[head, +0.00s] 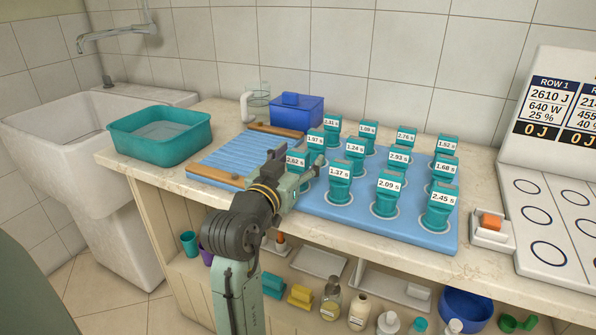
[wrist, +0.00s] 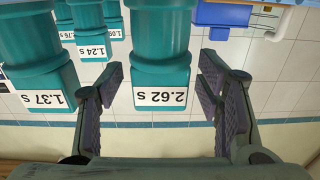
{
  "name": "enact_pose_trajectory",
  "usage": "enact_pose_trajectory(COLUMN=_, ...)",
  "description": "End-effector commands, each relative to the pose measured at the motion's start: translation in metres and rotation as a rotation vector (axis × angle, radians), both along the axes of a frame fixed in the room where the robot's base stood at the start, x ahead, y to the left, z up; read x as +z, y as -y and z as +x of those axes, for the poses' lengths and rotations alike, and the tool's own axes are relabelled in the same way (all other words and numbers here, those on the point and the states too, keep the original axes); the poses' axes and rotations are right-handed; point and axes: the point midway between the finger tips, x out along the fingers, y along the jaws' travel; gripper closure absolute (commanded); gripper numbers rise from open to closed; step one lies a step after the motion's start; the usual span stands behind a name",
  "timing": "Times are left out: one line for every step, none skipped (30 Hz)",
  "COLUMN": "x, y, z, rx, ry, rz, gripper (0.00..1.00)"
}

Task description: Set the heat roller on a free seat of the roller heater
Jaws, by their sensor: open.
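Several teal rollers with white time labels stand upright on a blue board (head: 330,212). My gripper (head: 300,163) is open at the board's left front, by the roller marked 2.62 s (head: 296,160). In the wrist view, that roller (wrist: 160,60) appears upside down between the spread fingers (wrist: 162,82), with gaps on both sides. The roller marked 1.37 s (head: 340,180) stands to its right, and it also shows at the left of the wrist view (wrist: 38,60). The white panel at the right with dark rings (head: 540,235) appears to be the roller heater; its visible rings are empty.
A display (head: 550,100) reading 0 J stands behind the panel. An orange switch (head: 490,222) sits between board and panel. A ribbed blue tray (head: 225,158), a teal basin (head: 160,133) and a blue box (head: 297,112) stand left and behind. Shelf items fill the space below.

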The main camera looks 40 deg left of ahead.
Motion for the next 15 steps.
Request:
enact_pose_trajectory(x=0.0, y=0.0, z=-0.0002, rx=0.0, ry=0.0, rz=0.0, gripper=0.41)
enact_pose_trajectory(x=0.0, y=0.0, z=-0.0002, rx=0.0, ry=0.0, rz=0.0, gripper=0.43)
enact_pose_trajectory(x=0.0, y=0.0, z=-0.0003, rx=0.0, ry=0.0, rz=0.0, gripper=0.46)
enact_pose_trajectory(x=0.0, y=0.0, z=-0.0003, rx=0.0, ry=0.0, rz=0.0, gripper=0.48)
enact_pose_trajectory(x=0.0, y=0.0, z=-0.0003, rx=0.0, ry=0.0, rz=0.0, gripper=0.5)
enact_pose_trajectory(x=0.0, y=0.0, z=-0.0003, rx=0.0, ry=0.0, rz=0.0, gripper=0.53)
enact_pose_trajectory(x=0.0, y=0.0, z=-0.0004, rx=0.0, ry=0.0, rz=0.0, gripper=0.55)
enact_pose_trajectory(x=0.0, y=0.0, z=-0.0004, rx=0.0, ry=0.0, rz=0.0, gripper=0.57)
enact_pose_trajectory(x=0.0, y=-0.0001, z=-0.0004, rx=0.0, ry=0.0, rz=0.0, gripper=0.59)
enact_pose_trajectory(x=0.0, y=-0.0001, z=-0.0004, rx=0.0, ry=0.0, rz=0.0, gripper=0.61)
enact_pose_trajectory(x=0.0, y=-0.0001, z=-0.0004, rx=0.0, ry=0.0, rz=0.0, gripper=0.63)
enact_pose_trajectory(x=0.0, y=-0.0001, z=-0.0004, rx=0.0, ry=0.0, rz=0.0, gripper=0.66)
enact_pose_trajectory(x=0.0, y=-0.0001, z=-0.0005, rx=0.0, ry=0.0, rz=0.0, gripper=0.68)
enact_pose_trajectory(x=0.0, y=-0.0001, z=-0.0005, rx=0.0, ry=0.0, rz=0.0, gripper=0.7)
enact_pose_trajectory(x=0.0, y=-0.0001, z=-0.0005, rx=0.0, ry=0.0, rz=0.0, gripper=0.73)
